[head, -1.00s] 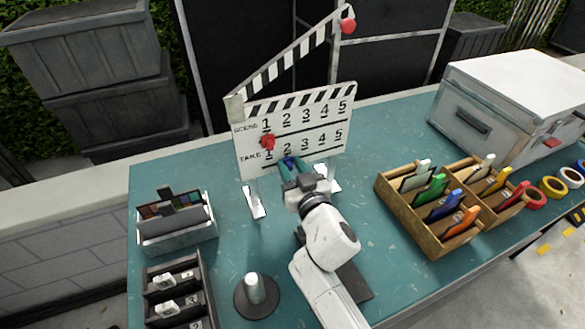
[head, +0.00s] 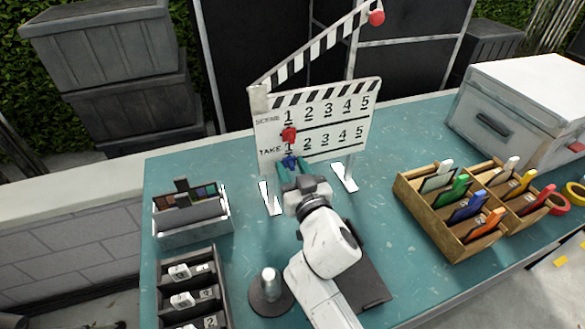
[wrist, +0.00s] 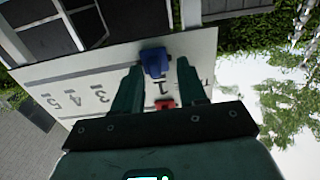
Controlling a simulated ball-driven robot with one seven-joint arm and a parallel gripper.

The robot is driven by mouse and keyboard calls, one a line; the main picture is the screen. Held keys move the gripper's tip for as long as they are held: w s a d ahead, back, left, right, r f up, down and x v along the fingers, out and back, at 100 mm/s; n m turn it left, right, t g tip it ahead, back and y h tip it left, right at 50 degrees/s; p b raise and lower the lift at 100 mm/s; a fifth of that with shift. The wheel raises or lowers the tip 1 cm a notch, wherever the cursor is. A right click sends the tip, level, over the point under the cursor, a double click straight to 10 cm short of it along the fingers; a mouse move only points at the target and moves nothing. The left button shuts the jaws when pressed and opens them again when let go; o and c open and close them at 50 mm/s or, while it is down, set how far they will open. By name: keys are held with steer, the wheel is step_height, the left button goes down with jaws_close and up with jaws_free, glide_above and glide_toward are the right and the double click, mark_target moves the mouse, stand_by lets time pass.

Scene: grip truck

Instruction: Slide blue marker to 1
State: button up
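The white clapperboard (head: 330,112) stands upright on the table with a SCENE row and a TAKE row of numbers 1 to 5. The blue marker (head: 290,161) is on the lower TAKE row, at the 1. My gripper (head: 289,169) reaches up to it and partly hides it. In the wrist view the blue marker (wrist: 155,62) sits between my two spread fingertips, close to the left finger, with a small gap at the right one. A red marker (head: 289,134) is at the 1 of the SCENE row.
A wooden rack (head: 452,212) with coloured markers stands at right, before a white case (head: 520,105). A grey box (head: 192,222) and dark tray (head: 192,285) stand at left. A round-based post (head: 270,292) is beside my arm. Coloured tape rolls lie at far right.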

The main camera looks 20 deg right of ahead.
steer(key=s+b, duration=0.2)
steer(key=s, duration=0.8)
steer(key=shift+s, duration=0.3)
